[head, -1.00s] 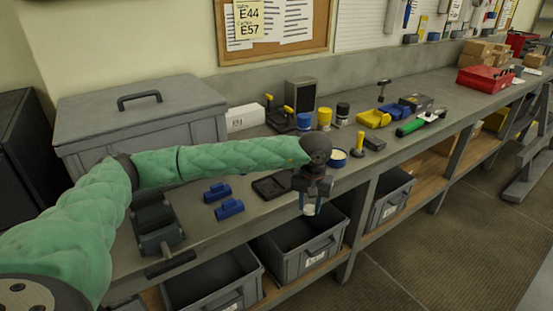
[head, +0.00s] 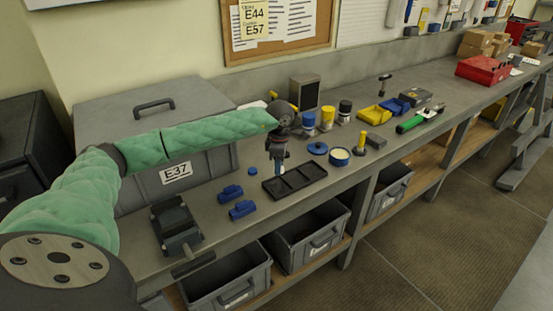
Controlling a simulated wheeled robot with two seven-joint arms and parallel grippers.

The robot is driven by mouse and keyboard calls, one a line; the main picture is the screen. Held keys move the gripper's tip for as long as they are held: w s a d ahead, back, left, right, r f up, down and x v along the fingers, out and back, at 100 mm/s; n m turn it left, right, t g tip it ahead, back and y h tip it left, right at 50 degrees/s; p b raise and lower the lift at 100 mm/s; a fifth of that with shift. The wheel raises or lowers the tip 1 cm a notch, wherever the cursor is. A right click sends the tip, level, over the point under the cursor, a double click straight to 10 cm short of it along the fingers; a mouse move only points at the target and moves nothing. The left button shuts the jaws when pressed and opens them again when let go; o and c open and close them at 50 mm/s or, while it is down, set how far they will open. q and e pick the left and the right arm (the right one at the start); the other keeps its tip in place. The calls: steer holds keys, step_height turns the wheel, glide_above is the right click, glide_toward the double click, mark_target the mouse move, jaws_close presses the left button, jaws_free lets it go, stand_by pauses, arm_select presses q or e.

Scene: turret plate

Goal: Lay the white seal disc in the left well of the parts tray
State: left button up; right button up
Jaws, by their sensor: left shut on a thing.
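The parts tray (head: 296,189) is a low black tray with a row of wells, lying near the front edge of the workbench. My left gripper (head: 280,171) points down at the tray's back edge, around its left part. It is shut on the white seal disc, of which almost nothing can be made out now; it showed pale between the fingertips a second ago. I cannot tell whether the disc touches the tray. My right gripper is not in view.
Two blue clamp-like parts (head: 242,209) and a grey vise-like block (head: 176,228) lie left of the tray. Grey bins (head: 313,239) sit below the bench.

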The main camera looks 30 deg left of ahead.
arm_select(q)
steer(key=shift+a, duration=0.2)
steer(key=shift+f, duration=0.5)
steer(key=shift+f+b, duration=0.35)
steer(key=shift+f, duration=1.6)
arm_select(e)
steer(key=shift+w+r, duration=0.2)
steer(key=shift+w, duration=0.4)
arm_select(q)
steer(key=shift+f, duration=0.25)
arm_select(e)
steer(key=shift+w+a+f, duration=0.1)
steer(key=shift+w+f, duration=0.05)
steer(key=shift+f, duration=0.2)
